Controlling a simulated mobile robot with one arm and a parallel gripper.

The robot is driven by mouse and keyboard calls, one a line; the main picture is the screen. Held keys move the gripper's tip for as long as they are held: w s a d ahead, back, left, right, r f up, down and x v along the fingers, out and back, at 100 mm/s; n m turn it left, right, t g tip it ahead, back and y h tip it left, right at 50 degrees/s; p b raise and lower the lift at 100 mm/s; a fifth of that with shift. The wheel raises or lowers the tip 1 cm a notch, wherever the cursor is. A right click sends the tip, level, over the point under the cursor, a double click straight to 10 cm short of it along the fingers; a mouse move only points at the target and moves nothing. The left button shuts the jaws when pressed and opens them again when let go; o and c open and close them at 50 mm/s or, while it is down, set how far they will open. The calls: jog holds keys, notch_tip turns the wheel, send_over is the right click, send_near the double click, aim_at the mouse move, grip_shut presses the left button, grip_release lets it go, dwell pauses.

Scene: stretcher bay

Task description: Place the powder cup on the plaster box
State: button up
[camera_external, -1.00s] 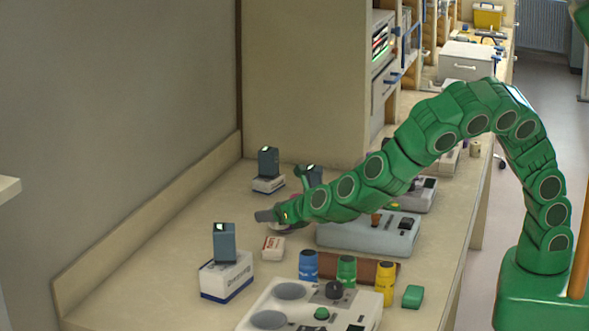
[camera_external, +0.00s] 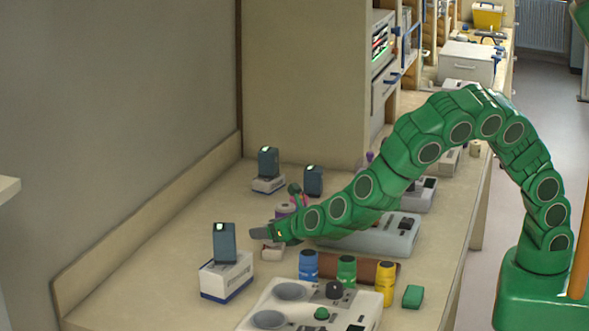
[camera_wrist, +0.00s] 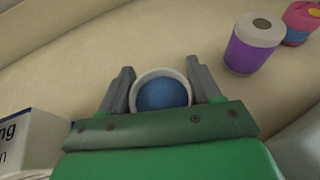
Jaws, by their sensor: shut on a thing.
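My gripper (camera_external: 262,233) is low over the bench in the external view, its fingers pointing left. In the wrist view my gripper (camera_wrist: 160,72) is shut on the powder cup (camera_wrist: 162,92), a round white-rimmed cup with blue inside. The cup is not clearly seen in the external view.
A purple jar with a pale lid (camera_wrist: 254,45) stands close by at the upper right. A larger white box (camera_external: 226,277) with a dark device (camera_external: 224,243) on it is to the left. Blue (camera_external: 308,265), green (camera_external: 346,270) and yellow (camera_external: 385,283) bottles stand right.

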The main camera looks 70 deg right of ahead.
jog(key=shift+f, duration=0.1)
jog(key=o, duration=1)
jog(key=shift+o, duration=0.2)
jog(key=shift+s+r, duration=0.15)
jog(key=shift+r, duration=0.05)
jog(key=v, duration=1.1)
jog(key=shift+s+r, duration=0.2)
jog(key=shift+s, duration=0.1)
